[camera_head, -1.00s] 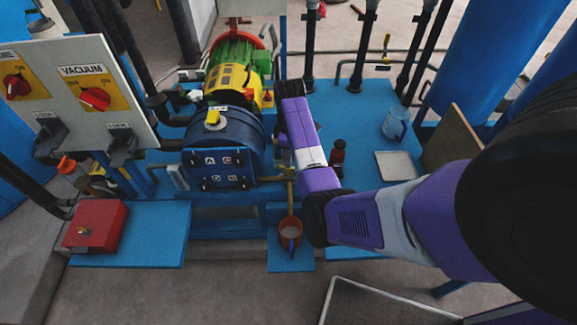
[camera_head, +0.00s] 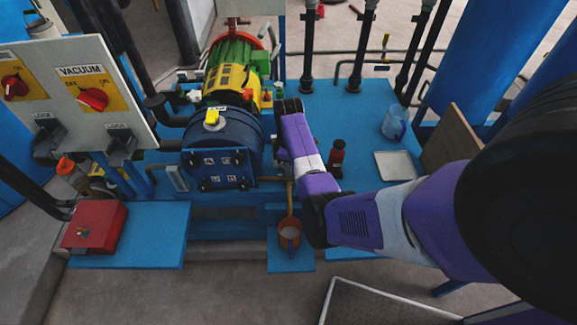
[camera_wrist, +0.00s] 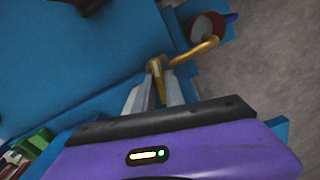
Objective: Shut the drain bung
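The drain pipe (camera_head: 290,197) is a thin brass line that runs down below the blue pump tank (camera_head: 220,155) toward an orange cup (camera_head: 289,236). In the wrist view the brass pipe (camera_wrist: 207,46) bends toward the cup, and a brass piece, seemingly the drain bung (camera_wrist: 157,68), stands at its near end. My gripper (camera_wrist: 159,88) has its two grey fingers close together on either side of this brass piece and looks shut on it. In the head view my purple arm hides most of the fingers and the bung.
A grey panel (camera_head: 85,85) with red VACUUM switches stands at the left, above a red box (camera_head: 95,228). A dark red bottle (camera_head: 337,155), a clear jug (camera_head: 394,125) and a white tray (camera_head: 394,166) stand on the blue bench to the right of my arm.

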